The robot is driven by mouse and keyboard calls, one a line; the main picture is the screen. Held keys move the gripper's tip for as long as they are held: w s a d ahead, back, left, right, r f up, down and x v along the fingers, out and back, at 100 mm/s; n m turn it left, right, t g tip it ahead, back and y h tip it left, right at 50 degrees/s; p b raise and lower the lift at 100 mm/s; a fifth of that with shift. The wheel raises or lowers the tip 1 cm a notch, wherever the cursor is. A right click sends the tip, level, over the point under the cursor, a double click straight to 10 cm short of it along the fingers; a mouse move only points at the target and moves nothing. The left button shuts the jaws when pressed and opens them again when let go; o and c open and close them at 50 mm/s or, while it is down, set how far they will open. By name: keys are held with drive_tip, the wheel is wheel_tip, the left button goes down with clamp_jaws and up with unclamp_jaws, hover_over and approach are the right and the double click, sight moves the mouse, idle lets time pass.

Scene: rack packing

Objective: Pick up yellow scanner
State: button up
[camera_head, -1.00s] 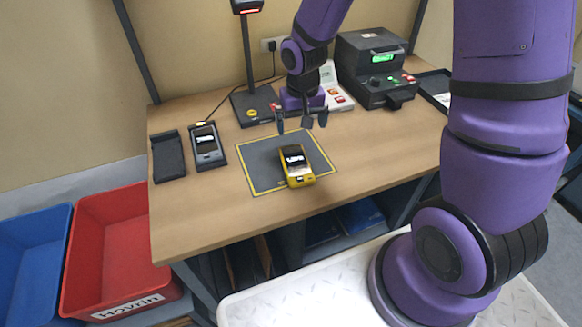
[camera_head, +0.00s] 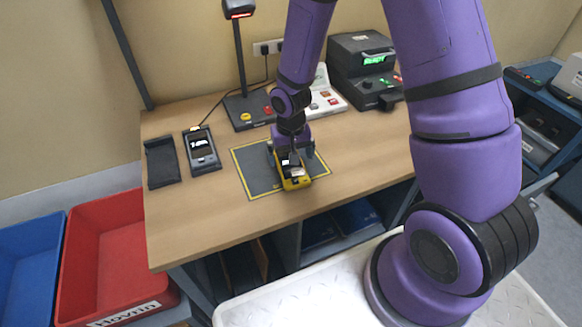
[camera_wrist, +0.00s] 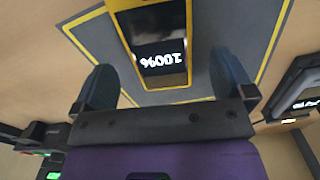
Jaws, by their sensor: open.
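The yellow scanner (camera_head: 296,183) lies on the grey mat with a yellow border (camera_head: 252,182) on the wooden table. Its dark screen reads 100% in the wrist view (camera_wrist: 160,50). My gripper (camera_head: 291,154) is open and low over the scanner's far end, which it partly hides in the head view. In the wrist view the two fingers of my gripper (camera_wrist: 165,85) stand apart, one on each side of the scanner, with a gap visible on both sides. The scanner's near end is cut off by the top of the wrist view.
A grey handheld device (camera_head: 202,150) and an empty dark cradle (camera_head: 161,163) are at the table's left. A stand scanner (camera_head: 240,60), a white button panel (camera_head: 325,100) and a black printer-like machine (camera_head: 362,70) stand behind. Red (camera_head: 75,260) and blue bins are at left.

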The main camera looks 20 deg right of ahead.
sight(291, 168)
drive_tip(key=shift+f, duration=1.9)
drive_tip(key=c, duration=1)
drive_tip(key=shift+w+r, duration=0.1)
